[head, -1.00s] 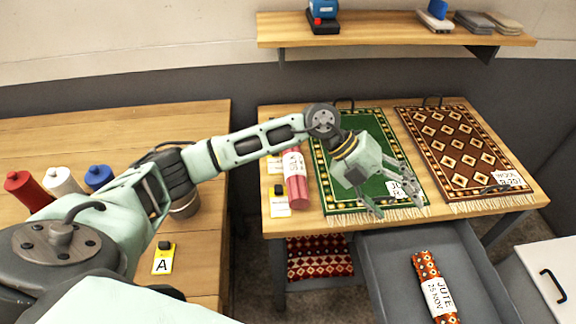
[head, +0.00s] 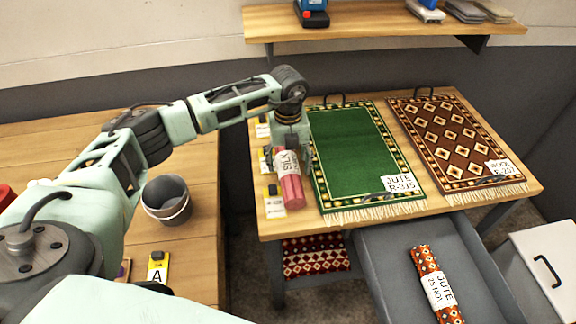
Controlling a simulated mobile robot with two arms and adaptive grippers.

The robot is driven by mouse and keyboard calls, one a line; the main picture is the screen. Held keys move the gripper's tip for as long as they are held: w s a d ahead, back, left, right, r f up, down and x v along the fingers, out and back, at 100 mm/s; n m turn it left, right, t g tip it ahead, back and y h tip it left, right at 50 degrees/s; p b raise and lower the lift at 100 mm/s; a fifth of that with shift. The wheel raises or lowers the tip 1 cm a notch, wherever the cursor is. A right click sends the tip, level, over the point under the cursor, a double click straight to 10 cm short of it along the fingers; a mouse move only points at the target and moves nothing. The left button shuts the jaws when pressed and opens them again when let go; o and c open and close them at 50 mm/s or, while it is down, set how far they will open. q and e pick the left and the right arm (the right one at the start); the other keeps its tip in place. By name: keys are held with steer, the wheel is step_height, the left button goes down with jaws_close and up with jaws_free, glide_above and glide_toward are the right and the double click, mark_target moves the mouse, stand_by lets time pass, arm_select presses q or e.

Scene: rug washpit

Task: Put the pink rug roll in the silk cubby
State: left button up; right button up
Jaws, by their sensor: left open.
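The pink rug roll (head: 291,190) lies on the right-hand wooden table near its left edge, with a white SILK label around it. My left gripper (head: 290,158) is open over the far end of the roll, pointing down, with its fingers about the label. The gripper hides that far end, and I cannot tell whether the fingers touch the roll. My right gripper is not in view. No cubby marked silk can be made out.
A green rug (head: 355,155) and a brown rug (head: 452,145) cover much of the table. Yellow tags (head: 273,205) stand beside the roll. An open grey drawer (head: 390,250) holds an orange JUTE roll (head: 436,283). A bucket (head: 167,200) stands on the left table.

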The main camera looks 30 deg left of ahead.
arm_select(q)
steer(key=shift+f, duration=0.5)
steer(key=c, duration=1.3)
steer(key=shift+c, duration=0.6)
steer(key=shift+r, duration=0.15)
